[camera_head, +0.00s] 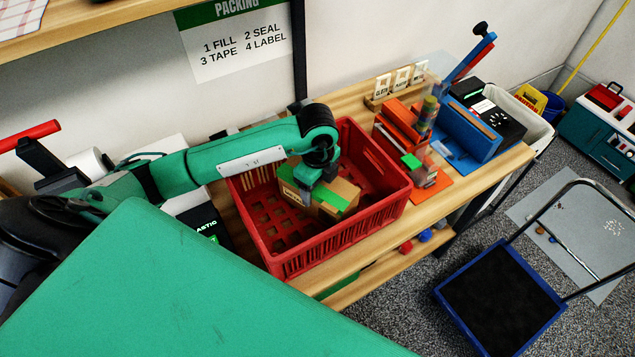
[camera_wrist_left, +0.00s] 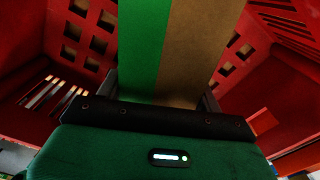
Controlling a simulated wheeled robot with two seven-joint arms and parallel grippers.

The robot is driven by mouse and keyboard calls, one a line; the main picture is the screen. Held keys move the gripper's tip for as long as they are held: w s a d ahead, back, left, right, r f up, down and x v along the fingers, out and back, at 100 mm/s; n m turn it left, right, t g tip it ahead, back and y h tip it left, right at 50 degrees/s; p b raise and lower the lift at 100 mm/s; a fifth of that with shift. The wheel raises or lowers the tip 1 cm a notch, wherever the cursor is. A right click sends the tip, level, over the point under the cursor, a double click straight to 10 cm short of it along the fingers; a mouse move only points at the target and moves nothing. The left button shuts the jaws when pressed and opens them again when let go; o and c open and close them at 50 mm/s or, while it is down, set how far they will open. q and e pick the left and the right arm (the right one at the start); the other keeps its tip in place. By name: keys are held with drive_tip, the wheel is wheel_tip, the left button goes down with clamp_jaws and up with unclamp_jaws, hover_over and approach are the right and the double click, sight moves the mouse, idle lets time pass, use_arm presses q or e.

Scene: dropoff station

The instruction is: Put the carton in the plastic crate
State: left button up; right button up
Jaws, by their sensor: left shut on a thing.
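The carton (camera_head: 339,192) is a brown cardboard box with green tape. It is inside the red plastic crate (camera_head: 330,250), within its walls. My left gripper (camera_head: 308,184) reaches down into the crate from above and is shut on the carton. In the left wrist view, the carton (camera_wrist_left: 190,50) fills the space between the fingers, and the crate's slotted red walls (camera_wrist_left: 45,85) show on both sides. Whether the carton touches the crate floor cannot be told. My right gripper is not in view.
The crate stands on a wooden bench (camera_head: 512,160). To its right are orange organizers (camera_head: 402,125), a blue bin (camera_head: 470,132) and a black box (camera_head: 500,115). A blue cart (camera_head: 500,290) stands on the floor at the right. A packing sign (camera_head: 235,40) hangs behind.

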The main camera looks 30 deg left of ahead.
use_arm(q)
drive_tip(key=shift+f, duration=0.1)
drive_tip(key=o, duration=1.1)
drive_tip(key=shift+c, duration=0.2)
drive_tip(key=shift+r, duration=0.2)
drive_tip(key=shift+w+r, duration=0.1)
drive_tip(key=shift+r, duration=0.1)
wheel_tip(320, 180, up, 10)
drive_tip(key=shift+f+b, duration=0.1)
drive_tip(key=shift+b, duration=1.15)
drive_tip(key=shift+r, duration=0.85)
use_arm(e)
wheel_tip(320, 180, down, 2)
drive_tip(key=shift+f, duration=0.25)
